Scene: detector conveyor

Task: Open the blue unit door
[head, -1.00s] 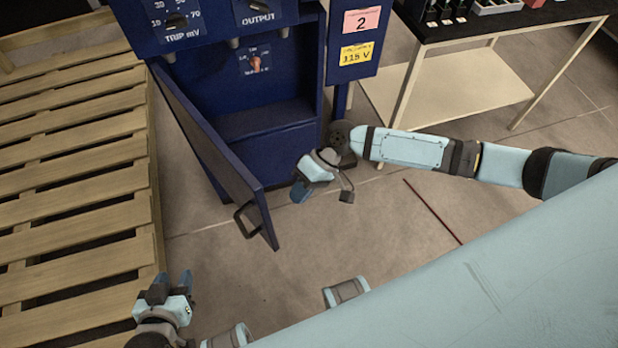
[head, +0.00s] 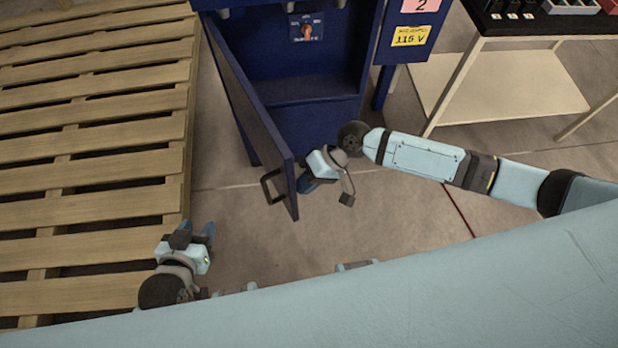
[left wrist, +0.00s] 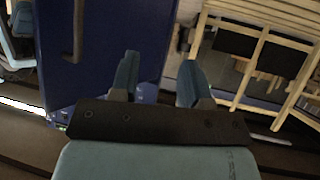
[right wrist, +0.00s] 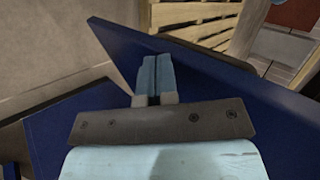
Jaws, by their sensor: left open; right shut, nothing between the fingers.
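The blue unit (head: 318,95) stands at the top of the head view with its lower compartment uncovered. Its blue door (head: 250,105) stands part open, swung out toward me, with a dark bar handle (head: 270,188) on its outer face. My right gripper (head: 306,185) is shut and empty on the door's inner side, close to its free edge; whether it touches is unclear. The right wrist view shows its closed fingers (right wrist: 155,75) before the blue panel (right wrist: 235,85). My left gripper (head: 197,230) is open and empty, left of the door and apart from the handle (left wrist: 78,30).
A wooden pallet (head: 90,165) lies on the floor at the left, close to my left gripper. A table with a pale lower shelf (head: 490,85) stands at the upper right. Bare floor (head: 265,245) lies in front of the door.

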